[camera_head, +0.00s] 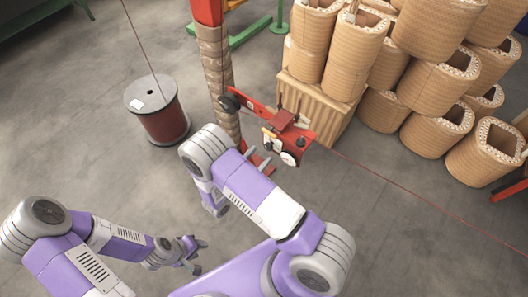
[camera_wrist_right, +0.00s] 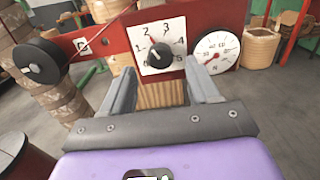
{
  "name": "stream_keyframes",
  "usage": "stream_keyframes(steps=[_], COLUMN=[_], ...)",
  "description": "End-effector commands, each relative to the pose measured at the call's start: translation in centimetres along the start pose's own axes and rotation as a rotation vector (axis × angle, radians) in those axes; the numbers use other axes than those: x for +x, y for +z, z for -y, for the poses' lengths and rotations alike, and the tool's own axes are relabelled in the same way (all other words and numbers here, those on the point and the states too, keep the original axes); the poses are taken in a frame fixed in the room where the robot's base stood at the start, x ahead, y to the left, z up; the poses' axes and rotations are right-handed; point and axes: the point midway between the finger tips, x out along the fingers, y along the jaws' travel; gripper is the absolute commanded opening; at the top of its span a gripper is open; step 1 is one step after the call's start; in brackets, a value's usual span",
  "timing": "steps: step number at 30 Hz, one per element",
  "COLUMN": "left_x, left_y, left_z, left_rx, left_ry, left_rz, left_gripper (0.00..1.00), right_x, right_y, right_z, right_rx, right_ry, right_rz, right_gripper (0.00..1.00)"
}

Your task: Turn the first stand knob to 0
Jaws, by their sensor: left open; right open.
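The stand knob (camera_wrist_right: 160,54) is a round black knob on a white square dial plate with numbers, set in the red stand (camera_wrist_right: 205,18). The pointer's exact setting is too small to read. In the head view the red stand (camera_head: 287,130) is on the post, the small dial plate facing my right gripper (camera_head: 258,158). In the right wrist view my right gripper (camera_wrist_right: 159,70) is open. Its fingers reach toward the plate, one at each side just below the knob, with nothing held. My left gripper (camera_head: 195,258) is open and empty, low at the left, away from the stand.
A round white gauge (camera_wrist_right: 215,52) sits right of the dial, close to the right finger. A black pulley wheel (camera_wrist_right: 41,61) is at the left end of the stand. A dark red wire spool (camera_head: 165,120) stands on the floor; stacked tan coils (camera_head: 435,85) fill the upper right.

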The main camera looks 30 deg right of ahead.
Motion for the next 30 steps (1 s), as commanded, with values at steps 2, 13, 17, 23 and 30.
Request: stream_keyframes(steps=[2, 13, 17, 23, 30], left_x=[0.1, 0.2, 0.2, 0.2, 0.2], left_y=[0.0, 0.0, 0.0, 0.0, 0.0], left_z=[0.0, 0.1, 0.1, 0.1, 0.1], left_rx=[0.000, 0.000, 0.000, 0.000, 0.000], left_ry=[0.000, 0.000, 0.000, 0.000, 0.000], left_rz=[0.000, 0.000, 0.000, 0.000, 0.000], left_gripper=[0.43, 0.43, 0.43, 0.43, 0.43], right_x=[1.3, 3.4, 3.3, 3.3, 3.3], right_y=[0.0, 0.0, 0.0, 0.0, 0.0], right_z=[0.1, 0.1, 0.1, 0.1, 0.1], right_rx=[0.000, -0.001, -0.001, 0.000, -0.001], right_ry=[-0.004, -0.002, -0.002, -0.002, -0.002], right_rz=[-0.001, -0.002, -0.002, -0.002, -0.002], right_gripper=[0.60, 0.60, 0.60, 0.30, 0.05])
